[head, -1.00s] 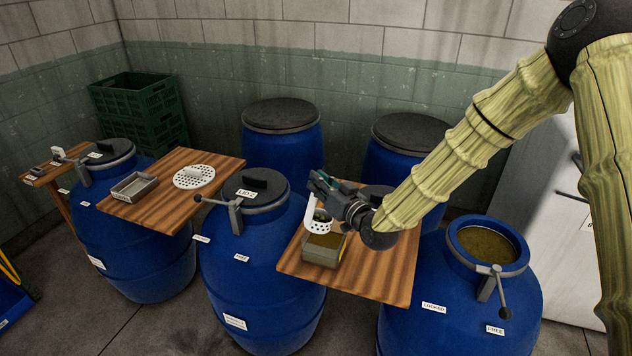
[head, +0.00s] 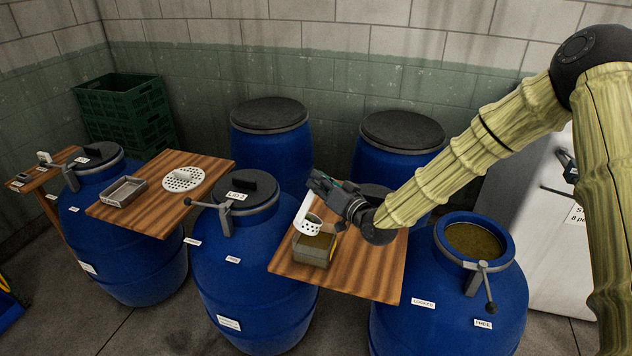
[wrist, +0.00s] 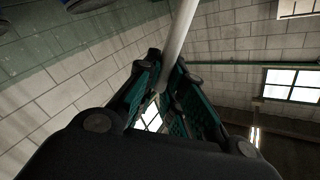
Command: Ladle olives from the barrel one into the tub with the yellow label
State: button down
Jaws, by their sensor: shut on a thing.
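My gripper (head: 328,190) is shut on the handle of a white perforated ladle (head: 309,226). The pale handle (wrist: 178,45) runs between the finger pads in the wrist view. The ladle's cup hangs tilted just above a small open tub (head: 314,252) on the right wooden board. The tub has a brownish-olive surface inside; I cannot tell olives from liquid there. No yellow label shows on its visible sides. The cup's contents cannot be made out. An open blue barrel (head: 442,285) at the right holds murky brownish brine (head: 475,239); its number is not readable.
The right board (head: 375,285) spans between barrels. A middle barrel (head: 245,262) and a left barrel (head: 135,255) have dark lids. The left board carries a metal tray (head: 124,191) and a perforated disc (head: 183,179). Lidded barrels (head: 270,140) and green crates (head: 125,110) stand behind.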

jog(key=w+d+f+m+b, duration=0.5)
jog(key=d+f+m+b, duration=0.2)
jog(key=m+b, duration=0.1)
jog(key=shift+w+f+m+b, duration=0.2)
jog(key=shift+m+b, duration=0.1)
jog(key=shift+m, duration=0.2)
dwell(1.9)
dwell(0.7)
